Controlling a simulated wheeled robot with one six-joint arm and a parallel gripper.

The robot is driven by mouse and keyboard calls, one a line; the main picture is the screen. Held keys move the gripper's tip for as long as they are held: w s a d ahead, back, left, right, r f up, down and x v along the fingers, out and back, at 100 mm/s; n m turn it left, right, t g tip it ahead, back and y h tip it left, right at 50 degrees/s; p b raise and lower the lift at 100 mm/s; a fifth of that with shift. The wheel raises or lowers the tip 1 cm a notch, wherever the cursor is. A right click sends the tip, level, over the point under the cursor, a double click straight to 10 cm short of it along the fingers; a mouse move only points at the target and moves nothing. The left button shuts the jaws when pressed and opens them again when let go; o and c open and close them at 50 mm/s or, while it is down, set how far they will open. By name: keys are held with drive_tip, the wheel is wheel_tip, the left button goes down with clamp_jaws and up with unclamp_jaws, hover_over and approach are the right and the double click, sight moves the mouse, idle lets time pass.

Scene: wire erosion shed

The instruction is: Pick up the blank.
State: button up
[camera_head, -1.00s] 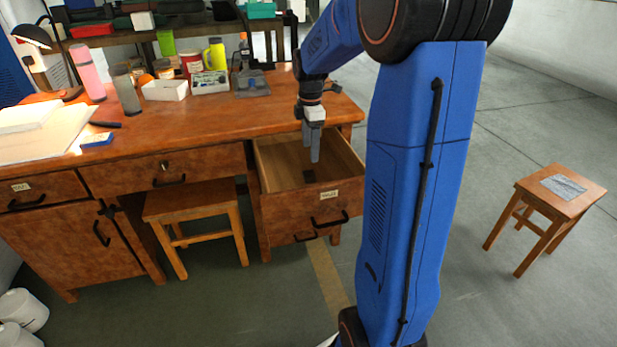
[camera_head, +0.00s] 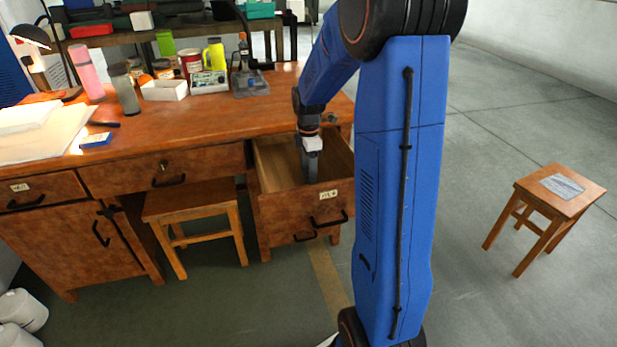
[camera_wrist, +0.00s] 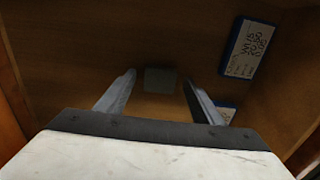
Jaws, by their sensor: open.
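The blank (camera_wrist: 160,79) looks like a small dark grey block. It lies on the floor of the open drawer and shows in the wrist view between and beyond my fingertips. My gripper (camera_wrist: 158,88) is open and empty, pointing down into the drawer (camera_head: 285,222). In the head view my gripper (camera_head: 310,178) hangs inside the drawer, its tips near the front wall. The blank is hidden in the head view. I cannot tell how far the fingertips are above it.
In the wrist view a blue-edged card with handwriting (camera_wrist: 249,50) lies to the right of the blank, with another blue-edged piece (camera_wrist: 227,112) nearer. The drawer's wooden walls stand close around my gripper. The desk top (camera_head: 215,125) overhangs behind.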

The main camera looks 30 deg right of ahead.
drive_tip(key=shift+c, duration=0.2)
drive_tip(key=c, duration=1.3)
drive_tip(key=shift+c, duration=0.2)
drive_tip(key=shift+r, duration=0.15)
